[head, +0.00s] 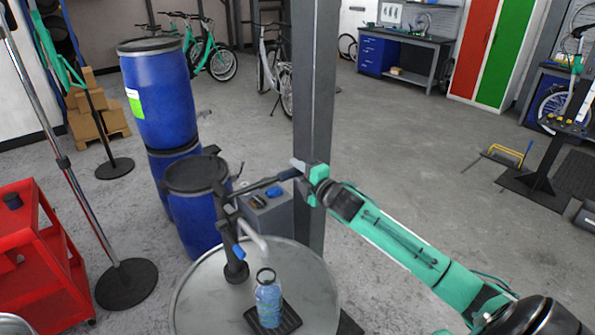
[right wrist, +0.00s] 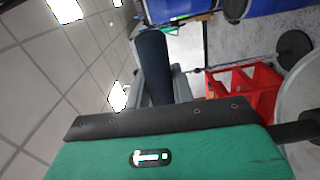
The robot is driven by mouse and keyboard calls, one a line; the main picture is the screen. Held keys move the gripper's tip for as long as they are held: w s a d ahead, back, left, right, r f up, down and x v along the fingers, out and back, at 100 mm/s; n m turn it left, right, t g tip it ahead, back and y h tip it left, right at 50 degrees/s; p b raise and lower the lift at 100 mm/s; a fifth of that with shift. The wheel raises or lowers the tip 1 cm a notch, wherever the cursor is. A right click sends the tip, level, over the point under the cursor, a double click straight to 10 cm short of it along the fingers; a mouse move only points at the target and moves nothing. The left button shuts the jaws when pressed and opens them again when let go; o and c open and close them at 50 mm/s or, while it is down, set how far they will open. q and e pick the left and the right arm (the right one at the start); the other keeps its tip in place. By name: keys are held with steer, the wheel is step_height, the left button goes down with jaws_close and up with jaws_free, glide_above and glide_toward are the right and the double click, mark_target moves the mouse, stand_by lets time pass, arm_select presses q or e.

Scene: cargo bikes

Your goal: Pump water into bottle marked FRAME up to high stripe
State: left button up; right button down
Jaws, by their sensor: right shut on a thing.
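A clear bluish bottle (head: 268,300) with a dark ring at its mouth stands upright on a black drip tray (head: 288,319). Its marking, stripes and water level are too small to read. A dark hand pump (head: 234,235) stands behind it, its pale spout (head: 256,240) reaching toward the bottle's mouth. The pump's lever (head: 262,184) slants up to the right. My right gripper (head: 302,171) is shut on the lever's far end, above and behind the bottle. In the right wrist view the dark lever grip (right wrist: 153,65) extends away from the green gripper body. My left gripper is out of view.
The bottle and pump stand on a round grey metal top (head: 199,297). A grey post (head: 315,110) rises right beside the lever's end. Blue drums (head: 160,90) stand behind left, a red cart (head: 40,260) at left. The floor on the right is mostly clear.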

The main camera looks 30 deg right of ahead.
step_height(320, 180, up, 4)
steer(key=shift+n+p, duration=0.9)
steer(key=shift+p, duration=0.25)
steer(key=shift+r+n, duration=0.4)
steer(key=shift+r, duration=0.1)
steer(key=c, duration=1.2)
jaws_free()
steer(key=shift+a, duration=0.1)
steer(key=shift+s+f, duration=0.1)
